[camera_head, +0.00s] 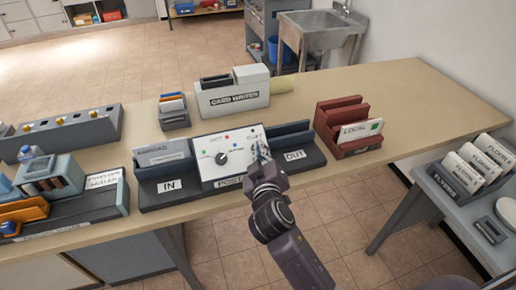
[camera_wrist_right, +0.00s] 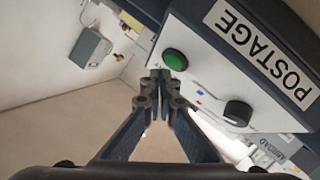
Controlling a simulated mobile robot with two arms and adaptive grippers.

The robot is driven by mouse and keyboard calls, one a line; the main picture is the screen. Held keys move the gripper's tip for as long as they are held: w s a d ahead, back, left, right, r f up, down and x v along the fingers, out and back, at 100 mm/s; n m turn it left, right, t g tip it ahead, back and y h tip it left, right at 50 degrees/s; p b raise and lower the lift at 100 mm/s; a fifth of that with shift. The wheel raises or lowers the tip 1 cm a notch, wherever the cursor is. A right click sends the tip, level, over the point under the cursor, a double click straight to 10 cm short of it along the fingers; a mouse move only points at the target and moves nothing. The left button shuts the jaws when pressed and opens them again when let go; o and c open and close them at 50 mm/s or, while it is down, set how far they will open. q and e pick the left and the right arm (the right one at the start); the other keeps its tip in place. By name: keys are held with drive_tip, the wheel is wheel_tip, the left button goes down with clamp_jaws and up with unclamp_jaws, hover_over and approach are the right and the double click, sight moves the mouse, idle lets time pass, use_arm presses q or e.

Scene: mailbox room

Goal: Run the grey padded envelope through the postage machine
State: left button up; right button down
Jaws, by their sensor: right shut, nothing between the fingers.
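The postage machine (camera_head: 212,170) stands on the table, with a white sloped panel, a black dial and an IN tray (camera_head: 165,189) on its left. Its OUT tray (camera_head: 294,155) is on the right and looks empty. A grey flat piece marked ABROAD (camera_head: 163,153), likely the padded envelope, stands in the IN tray. My right gripper (camera_head: 261,156) is shut and empty at the panel's right end. In the right wrist view its fingertips (camera_wrist_right: 160,80) are close to the green button (camera_wrist_right: 174,60); I cannot tell whether they touch. My left gripper is not in view.
A card writer (camera_head: 232,96) stands behind the machine. A red rack with a LOCAL card (camera_head: 350,145) is right of the OUT tray. An envelope sealer (camera_head: 103,192) is at the left. The table's right end is clear.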

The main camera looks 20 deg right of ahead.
drive_tip(key=shift+f, duration=0.1)
drive_tip(key=shift+w+f, duration=0.25)
